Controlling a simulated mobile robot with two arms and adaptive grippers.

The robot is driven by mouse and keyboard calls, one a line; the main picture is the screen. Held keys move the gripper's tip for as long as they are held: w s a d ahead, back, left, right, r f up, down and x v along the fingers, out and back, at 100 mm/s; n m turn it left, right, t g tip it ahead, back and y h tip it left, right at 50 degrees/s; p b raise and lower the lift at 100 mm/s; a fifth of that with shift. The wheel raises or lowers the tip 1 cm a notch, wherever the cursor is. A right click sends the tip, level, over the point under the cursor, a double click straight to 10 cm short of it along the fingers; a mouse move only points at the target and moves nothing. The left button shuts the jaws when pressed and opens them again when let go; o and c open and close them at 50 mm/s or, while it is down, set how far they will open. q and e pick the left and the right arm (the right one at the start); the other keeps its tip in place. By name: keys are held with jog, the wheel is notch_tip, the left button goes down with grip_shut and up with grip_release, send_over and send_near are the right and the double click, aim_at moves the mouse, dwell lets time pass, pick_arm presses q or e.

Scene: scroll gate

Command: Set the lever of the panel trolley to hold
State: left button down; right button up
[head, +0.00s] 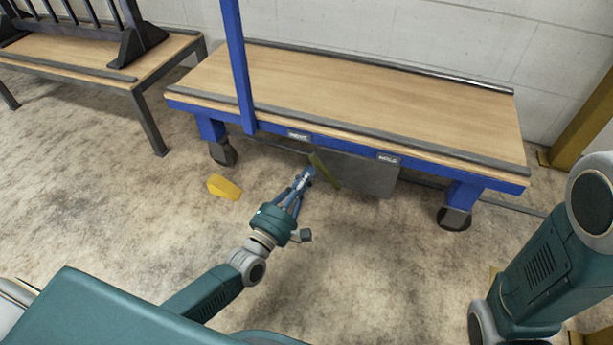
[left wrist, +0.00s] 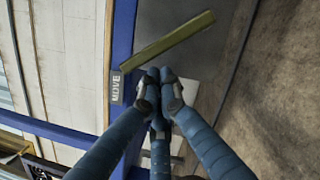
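The panel trolley (head: 380,100) has a wooden deck and a blue frame. Its olive-green lever (head: 325,171) hangs at a slant before a grey plate below the front rail. The lever's upper end is nearer the MOVE label (head: 299,136) than the HOLD label (head: 388,158), which is further right. My left gripper (head: 309,172) is just left of the lever. In the left wrist view its fingertips (left wrist: 161,76) are together with nothing seen between them, and the lever (left wrist: 168,41) lies beyond them. Contact with it is unclear. My right gripper is not in view.
A yellow wedge (head: 224,187) lies on the floor left of my left gripper. A blue post (head: 238,65) rises at the trolley's left front. Castors (head: 454,218) stand under the trolley. A wooden bench (head: 75,54) is at the left. The floor before the trolley is mostly clear.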

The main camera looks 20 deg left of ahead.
pick_arm(q)
jog(key=shift+d+r+m+p, duration=0.1)
jog(key=shift+r+m+p, duration=0.35)
jog(key=shift+p, duration=0.3)
